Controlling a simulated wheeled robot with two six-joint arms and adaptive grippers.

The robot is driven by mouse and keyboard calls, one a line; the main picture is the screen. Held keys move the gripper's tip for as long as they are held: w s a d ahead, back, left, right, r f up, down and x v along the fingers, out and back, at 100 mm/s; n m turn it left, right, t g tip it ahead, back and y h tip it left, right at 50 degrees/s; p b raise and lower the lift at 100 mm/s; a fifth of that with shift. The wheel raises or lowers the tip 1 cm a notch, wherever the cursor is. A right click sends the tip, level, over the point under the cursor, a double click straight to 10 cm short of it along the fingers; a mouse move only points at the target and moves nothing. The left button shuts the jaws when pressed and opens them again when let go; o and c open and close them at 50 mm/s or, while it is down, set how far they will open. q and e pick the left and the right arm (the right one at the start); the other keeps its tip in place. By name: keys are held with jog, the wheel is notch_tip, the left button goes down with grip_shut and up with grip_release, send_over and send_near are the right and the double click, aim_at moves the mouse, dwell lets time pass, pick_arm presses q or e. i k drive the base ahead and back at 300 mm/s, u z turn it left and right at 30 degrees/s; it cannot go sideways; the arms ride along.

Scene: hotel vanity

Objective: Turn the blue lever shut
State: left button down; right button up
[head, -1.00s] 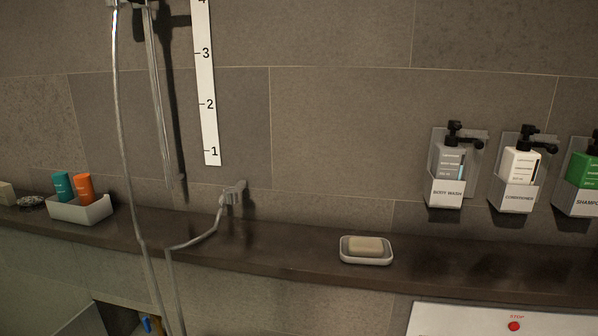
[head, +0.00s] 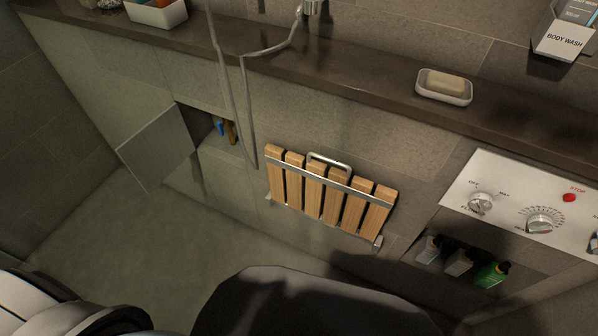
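A small blue thing (head: 219,127), which may be the blue lever, shows inside a recess in the wall below the ledge, left of centre in the head view. It is too small to tell its position. A brownish-yellow upright piece (head: 230,132) stands beside it. The recess's square grey door (head: 156,148) stands open to the left. Neither of my grippers is in view. A white and black part of my own body shows at the lower left.
A folded wooden slat seat (head: 328,193) hangs on the wall right of the recess. A shower hose (head: 233,100) hangs just in front of the recess's right side. A control panel (head: 510,196) with knobs and a red stop button is at the right. The floor at left is clear.

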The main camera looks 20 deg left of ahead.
aim_at(221, 127)
jog(key=u, duration=1.1)
jog(key=i, duration=1.3)
jog(key=z, duration=0.2)
